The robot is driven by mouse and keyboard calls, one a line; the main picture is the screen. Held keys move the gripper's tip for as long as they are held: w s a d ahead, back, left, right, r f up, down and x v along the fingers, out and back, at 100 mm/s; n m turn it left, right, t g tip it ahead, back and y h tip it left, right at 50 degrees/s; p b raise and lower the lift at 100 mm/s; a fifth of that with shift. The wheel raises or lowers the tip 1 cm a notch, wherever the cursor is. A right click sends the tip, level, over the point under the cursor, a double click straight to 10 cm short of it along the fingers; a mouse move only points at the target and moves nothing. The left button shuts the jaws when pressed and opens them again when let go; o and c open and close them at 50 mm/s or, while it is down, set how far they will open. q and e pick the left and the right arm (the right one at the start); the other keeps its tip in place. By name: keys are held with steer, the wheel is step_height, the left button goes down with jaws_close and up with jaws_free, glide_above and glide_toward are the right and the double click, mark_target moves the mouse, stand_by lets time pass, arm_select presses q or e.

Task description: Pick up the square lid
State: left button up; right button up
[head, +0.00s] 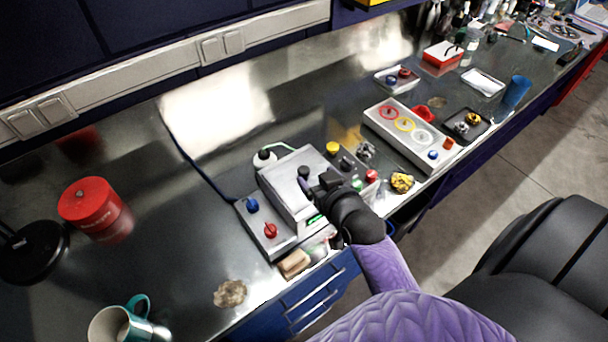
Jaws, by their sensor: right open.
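A pale grey square panel (290,170), which looks like the square lid, sits on top of a grey control box on the metal bench, left of my right gripper. My right gripper (308,184) is open, at the panel's right side and above the box. I cannot tell whether its fingers touch the panel. The gripper and wrist hide the panel's right part and some of the box. My left gripper is not in view.
Blue and red knobs (270,230) stand on the box's left side. A white bottle (264,158) is behind it. A long grey panel with coloured rings (404,124) lies to the right. A red canister (95,208) and teal mug (120,323) stand left.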

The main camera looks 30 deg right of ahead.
mark_target(307, 174)
steer(key=x, duration=0.2)
steer(key=b+x, duration=0.1)
steer(key=x, duration=0.1)
steer(key=a+f+x, duration=0.1)
steer(key=x, duration=0.1)
steer(key=shift+s+r, duration=0.1)
steer(key=shift+c, duration=0.2)
jaws_close()
